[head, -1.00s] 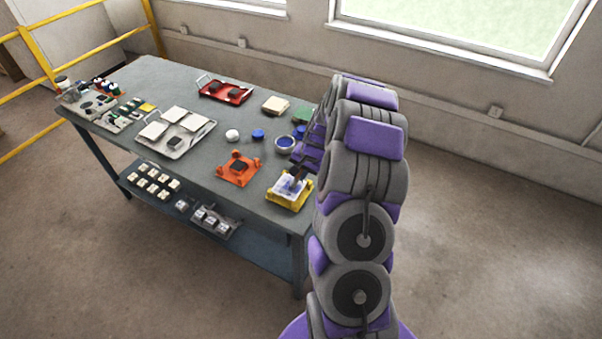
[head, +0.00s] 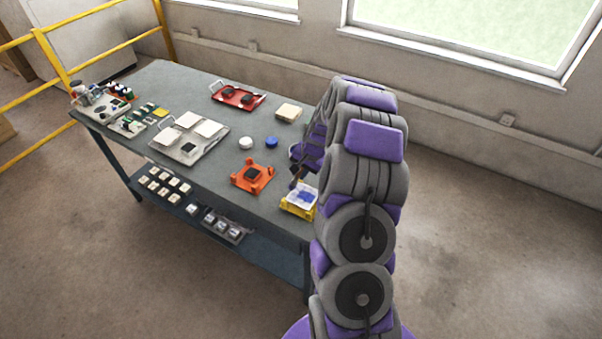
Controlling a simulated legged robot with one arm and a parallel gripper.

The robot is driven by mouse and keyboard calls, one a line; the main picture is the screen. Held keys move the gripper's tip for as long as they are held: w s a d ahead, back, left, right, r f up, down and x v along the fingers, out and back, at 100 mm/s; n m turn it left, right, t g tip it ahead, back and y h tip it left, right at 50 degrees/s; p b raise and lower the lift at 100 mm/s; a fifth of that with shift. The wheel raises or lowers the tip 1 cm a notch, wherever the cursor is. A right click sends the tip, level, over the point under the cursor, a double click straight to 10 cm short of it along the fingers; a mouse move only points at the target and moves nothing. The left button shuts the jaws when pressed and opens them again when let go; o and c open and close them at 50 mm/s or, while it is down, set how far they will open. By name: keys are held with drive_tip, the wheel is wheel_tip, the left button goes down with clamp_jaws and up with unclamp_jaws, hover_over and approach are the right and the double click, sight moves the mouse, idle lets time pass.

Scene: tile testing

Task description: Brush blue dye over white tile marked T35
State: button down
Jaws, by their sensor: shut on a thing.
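A white tile (head: 292,199) lies in a yellow holder (head: 299,213) at the near right corner of the table. Blue dye (head: 305,195) covers part of its face, with white still showing. Its marking is too small to read. My gripper (head: 297,172) is beside my arm, just above and behind the tile. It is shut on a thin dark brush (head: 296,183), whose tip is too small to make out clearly. My arm hides the dye bowl and part of the holder.
On the grey table (head: 200,100), an orange fixture (head: 243,180) stands left of the tile. A white lid (head: 246,143) and a blue lid (head: 271,142) lie behind it. A tray of white tiles (head: 178,150) and a red tray (head: 229,94) stand farther left.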

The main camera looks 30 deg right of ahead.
sight(297, 175)
drive_tip(key=shift+a+r+p, duration=0.15)
drive_tip(key=shift+r+p, duration=0.6)
drive_tip(key=shift+r, duration=1.35)
drive_tip(key=shift+w+a+r, duration=0.1)
drive_tip(key=shift+a, duration=0.35)
